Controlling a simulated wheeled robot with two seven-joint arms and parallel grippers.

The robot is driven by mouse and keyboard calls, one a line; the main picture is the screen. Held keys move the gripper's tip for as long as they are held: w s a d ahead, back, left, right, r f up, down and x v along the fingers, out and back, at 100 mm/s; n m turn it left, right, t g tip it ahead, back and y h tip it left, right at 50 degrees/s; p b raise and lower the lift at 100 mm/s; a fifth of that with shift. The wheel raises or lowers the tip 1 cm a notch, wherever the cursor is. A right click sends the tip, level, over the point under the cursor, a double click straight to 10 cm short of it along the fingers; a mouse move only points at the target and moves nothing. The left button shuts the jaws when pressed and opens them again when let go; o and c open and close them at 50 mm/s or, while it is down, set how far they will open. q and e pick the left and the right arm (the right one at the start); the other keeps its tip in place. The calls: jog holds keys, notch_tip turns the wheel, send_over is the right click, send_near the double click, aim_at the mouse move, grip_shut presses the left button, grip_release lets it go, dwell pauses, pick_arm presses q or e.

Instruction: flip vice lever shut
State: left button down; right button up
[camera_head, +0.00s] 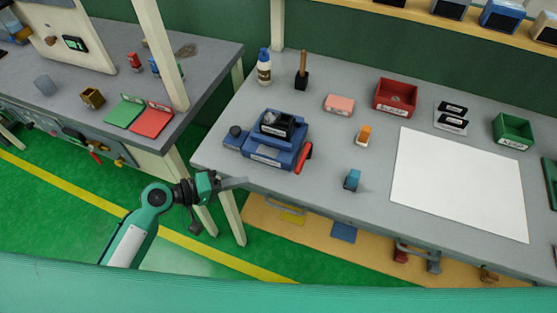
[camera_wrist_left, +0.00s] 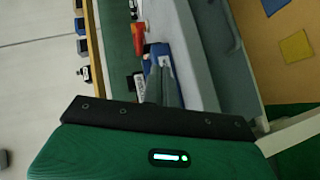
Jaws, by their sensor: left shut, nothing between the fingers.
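The blue vice (camera_head: 270,152) sits at the left end of the grey bench, with a small black-and-grey part (camera_head: 277,123) on its top. Its red lever (camera_head: 303,158) is on the right side, slanting from the upper right toward the front edge. In the left wrist view the blue vice (camera_wrist_left: 155,52) and the red lever (camera_wrist_left: 137,38) show past my fingers, partly hidden. My left gripper (camera_head: 243,183) is shut and empty, in front of the bench's front edge and left of the lever, apart from the vice. My right gripper is not in view.
A blue clip-like piece (camera_head: 352,180) and an orange-and-white piece (camera_head: 362,136) stand right of the vice. A white sheet (camera_head: 460,185) lies farther right. A bottle (camera_head: 264,68) and a wooden-handled tool (camera_head: 302,70) stand behind. A pale post (camera_head: 218,195) is near my left arm.

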pick_arm(q)
jog(key=w+r, duration=0.1)
jog(key=w+a+r+n+h, duration=0.1)
jog(key=shift+r+t, duration=0.4)
jog(key=p, duration=0.5)
send_near(303, 163)
jog(key=w, duration=0.4)
jog(key=shift+w+d+f, duration=0.1)
jog(key=shift+w+d, duration=0.1)
jog(key=shift+w, duration=0.15)
jog(key=shift+s+d+f+p, duration=0.15)
jog(key=shift+s+d+p, duration=0.05)
jog(key=shift+d, duration=0.35)
jog(key=shift+s+d+f+p, duration=0.15)
jog(key=shift+s+d+p, duration=0.05)
jog(key=shift+d, duration=0.35)
jog(key=shift+s+d+f, duration=0.2)
jog(key=shift+s+d, duration=0.05)
jog(key=shift+d, duration=0.25)
jog(key=shift+d+f, duration=0.15)
jog(key=shift+s+d+n, duration=0.1)
jog(key=shift+n, duration=0.2)
